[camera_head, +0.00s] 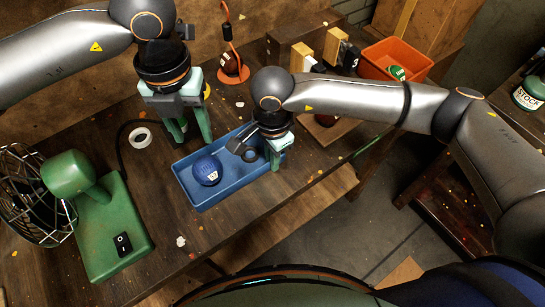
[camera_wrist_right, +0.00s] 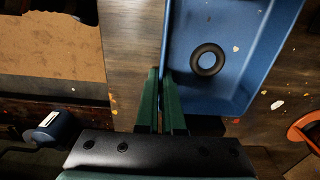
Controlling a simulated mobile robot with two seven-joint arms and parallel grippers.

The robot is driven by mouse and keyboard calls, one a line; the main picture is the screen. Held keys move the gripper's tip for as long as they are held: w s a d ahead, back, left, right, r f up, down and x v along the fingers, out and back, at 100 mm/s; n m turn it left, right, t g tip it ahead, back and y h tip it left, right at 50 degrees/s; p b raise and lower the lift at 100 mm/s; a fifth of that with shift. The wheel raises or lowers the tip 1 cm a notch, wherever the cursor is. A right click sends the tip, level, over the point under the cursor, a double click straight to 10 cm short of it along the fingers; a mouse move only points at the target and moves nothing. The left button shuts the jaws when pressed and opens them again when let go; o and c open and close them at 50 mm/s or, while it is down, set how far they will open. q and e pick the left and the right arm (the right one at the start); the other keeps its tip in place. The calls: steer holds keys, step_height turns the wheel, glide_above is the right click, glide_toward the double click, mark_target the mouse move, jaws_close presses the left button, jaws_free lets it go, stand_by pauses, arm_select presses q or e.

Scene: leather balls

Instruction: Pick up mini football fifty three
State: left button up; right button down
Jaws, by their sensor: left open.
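A blue ball (camera_head: 207,170) with a small white label lies in the left part of the blue tray (camera_head: 196,205); the label's number is too small to read. My left gripper (camera_head: 193,138) is open and empty, pointing down behind the tray, above and behind the ball and apart from it. My right gripper (camera_head: 277,160) is at the tray's right end.
A black ring (camera_wrist_right: 207,60) lies in the tray. A green fan (camera_head: 110,220) stands left, a white tape roll (camera_head: 140,137) behind. A brown ball (camera_head: 230,64) is on an orange stand. An orange crate (camera_head: 418,62) holds a green ball (camera_head: 397,73).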

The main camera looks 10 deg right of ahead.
mark_target(207, 163)
arm_select(q)
steer(key=shift+o, duration=0.4)
steer(key=shift+o, duration=0.7)
steer(key=shift+d, duration=0.1)
steer(key=o, duration=0.5)
steer(key=shift+s+d+f+n, duration=0.2)
steer(key=shift+d+f+n, duration=0.2)
steer(key=shift+f, duration=0.3)
steer(key=shift+c, duration=0.2)
steer(key=shift+o, duration=0.6)
step_height(207, 163, down, 7)
steer(key=shift+a+r, duration=0.1)
steer(key=shift+a, duration=0.05)
steer(key=shift+w+a+f, duration=0.1)
steer(key=shift+a+f, duration=0.05)
steer(key=shift+f, duration=1.2)
steer(key=shift+w+a+f, duration=0.1)
steer(key=shift+a+f, duration=0.05)
steer(key=shift+f, duration=1.2)
